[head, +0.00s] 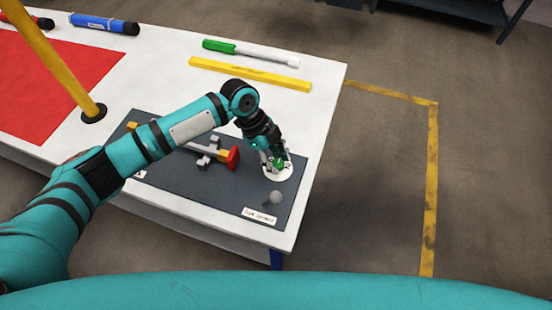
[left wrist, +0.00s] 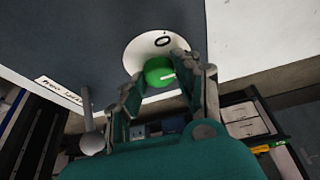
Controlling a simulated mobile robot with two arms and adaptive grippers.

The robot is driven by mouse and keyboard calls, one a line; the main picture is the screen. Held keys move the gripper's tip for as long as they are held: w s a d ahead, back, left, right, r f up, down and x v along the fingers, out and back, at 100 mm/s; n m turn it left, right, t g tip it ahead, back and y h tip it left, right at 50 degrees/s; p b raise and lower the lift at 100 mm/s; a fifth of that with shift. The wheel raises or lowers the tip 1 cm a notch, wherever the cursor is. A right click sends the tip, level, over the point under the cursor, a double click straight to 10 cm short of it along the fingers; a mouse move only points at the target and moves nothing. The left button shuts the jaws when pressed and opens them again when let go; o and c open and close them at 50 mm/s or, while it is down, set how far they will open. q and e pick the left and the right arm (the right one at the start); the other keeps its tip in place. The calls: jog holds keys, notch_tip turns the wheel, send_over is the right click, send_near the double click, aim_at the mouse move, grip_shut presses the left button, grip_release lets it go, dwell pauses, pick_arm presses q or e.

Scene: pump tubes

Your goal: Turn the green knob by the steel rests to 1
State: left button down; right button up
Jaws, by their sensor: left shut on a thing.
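The green knob (head: 280,164) sits on a white round dial (head: 284,175) at the right end of the dark panel. In the left wrist view the green knob (left wrist: 157,70) has a white pointer mark pointing right, and the dial (left wrist: 138,50) shows a "0" at its upper edge. Other dial marks are hidden or unreadable. My left gripper (head: 276,160) reaches down from above and is shut on the knob, with a finger on each side. The grey steel rests (head: 214,139) stand left of the knob, by a bar with a red end (head: 233,158). My right gripper is out of view.
A grey ball-topped lever (head: 276,198) stands close in front of the dial, near a white label (head: 259,215). A yellow bar (head: 250,74) and a green-and-white tool (head: 250,52) lie behind. A yellow post (head: 55,55) rises at left.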

pick_arm(q)
jog(key=c, duration=0.9)
grip_release()
jog(key=shift+c, duration=0.2)
jog(key=shift+r, duration=0.1)
jog(key=v, duration=1.2)
